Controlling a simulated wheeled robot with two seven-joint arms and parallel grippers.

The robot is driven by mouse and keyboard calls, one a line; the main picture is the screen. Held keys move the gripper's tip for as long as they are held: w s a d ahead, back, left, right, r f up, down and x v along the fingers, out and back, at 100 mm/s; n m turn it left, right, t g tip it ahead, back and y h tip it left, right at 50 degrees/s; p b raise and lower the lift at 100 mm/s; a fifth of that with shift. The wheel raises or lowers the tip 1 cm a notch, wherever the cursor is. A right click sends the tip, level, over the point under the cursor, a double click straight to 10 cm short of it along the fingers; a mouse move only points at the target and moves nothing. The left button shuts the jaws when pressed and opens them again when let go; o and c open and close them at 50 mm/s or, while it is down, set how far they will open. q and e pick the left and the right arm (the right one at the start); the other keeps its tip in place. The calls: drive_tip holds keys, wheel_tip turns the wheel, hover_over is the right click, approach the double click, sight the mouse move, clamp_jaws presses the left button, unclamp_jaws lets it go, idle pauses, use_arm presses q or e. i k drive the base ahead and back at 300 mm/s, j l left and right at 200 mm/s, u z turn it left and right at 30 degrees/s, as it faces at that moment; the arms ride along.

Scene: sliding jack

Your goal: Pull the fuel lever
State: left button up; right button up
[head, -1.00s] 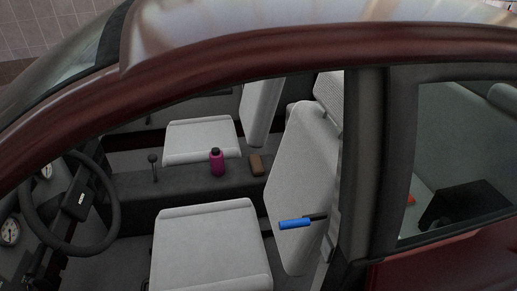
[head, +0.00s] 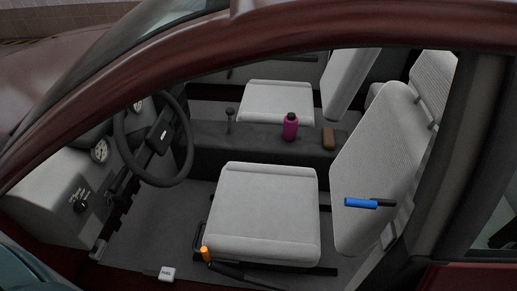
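A small white tab (head: 167,273) with dark lettering, too small to read surely, sits low on the car floor by the door sill, left of the front seat. It looks like the fuel lever. An orange-tipped lever (head: 206,254) stands to its right at the seat's lower edge. A blue handle with a black end (head: 361,203) shows against the side of the near seat's backrest. Neither of my grippers can be made out in the view.
The near seat (head: 265,212) and steering wheel (head: 154,135) fill the cabin. A magenta bottle (head: 290,128), a brown block (head: 328,138) and a gear stick (head: 229,118) are on the centre console (head: 215,150). The red door frame (head: 330,38) arches above. A teal shape (head: 30,268) fills the bottom left corner.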

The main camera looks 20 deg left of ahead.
sight(167, 274)
drive_tip(key=k+j+u, duration=0.1)
drive_tip(key=u, duration=0.15)
drive_tip(key=j+u, duration=0.3)
drive_tip(key=u, duration=1.1)
drive_tip(key=k+u, duration=0.15)
drive_tip(key=k, duration=0.2)
